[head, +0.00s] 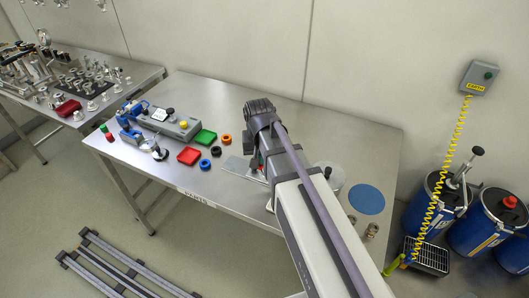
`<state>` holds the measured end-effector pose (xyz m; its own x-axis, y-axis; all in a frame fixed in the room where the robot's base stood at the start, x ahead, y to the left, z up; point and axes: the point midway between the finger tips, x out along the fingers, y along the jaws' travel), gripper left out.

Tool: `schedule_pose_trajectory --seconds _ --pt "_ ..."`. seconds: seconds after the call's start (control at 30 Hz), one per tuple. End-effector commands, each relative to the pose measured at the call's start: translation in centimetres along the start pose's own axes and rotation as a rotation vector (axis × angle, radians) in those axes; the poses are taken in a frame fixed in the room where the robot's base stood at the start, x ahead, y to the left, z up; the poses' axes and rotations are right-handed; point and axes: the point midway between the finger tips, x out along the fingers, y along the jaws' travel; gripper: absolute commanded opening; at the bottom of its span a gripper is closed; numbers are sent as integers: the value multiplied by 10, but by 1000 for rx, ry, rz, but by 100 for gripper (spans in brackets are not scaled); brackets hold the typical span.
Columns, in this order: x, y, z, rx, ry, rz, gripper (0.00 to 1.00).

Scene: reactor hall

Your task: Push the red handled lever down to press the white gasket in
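I cannot make out a red handled lever or a white gasket for certain. A small red knob or cylinder (110,137) shows at the left end of the steel table (225,92), just below a green one (104,128). Beside them stands a blue device (131,111). A grey plate (236,166) lies on the table, partly behind my arm. My arm reaches in from the lower right and covers the middle of the table. Its dark joint is at the top, and my gripper is hidden behind the arm.
A blue disc (366,199) lies to the right. Blue drums (440,200) stand on the floor at right.

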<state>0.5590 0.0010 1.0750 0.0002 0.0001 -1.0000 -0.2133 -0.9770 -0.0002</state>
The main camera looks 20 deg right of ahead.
Motion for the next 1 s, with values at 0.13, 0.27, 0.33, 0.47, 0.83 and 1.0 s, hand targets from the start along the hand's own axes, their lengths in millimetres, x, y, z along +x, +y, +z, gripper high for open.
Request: schedule_pose_trajectory --seconds 0.13,0.27,0.33,0.47,0.83,1.0 --pt "0 0 -1 0 2 1 0" --pt "1 0 -1 0 2 1 0" --pt "1 0 -1 0 2 1 0" --pt "3 0 -1 1 2 1 0" --pt "10 0 -1 0 2 1 0" --pt "13 0 -1 0 2 1 0"
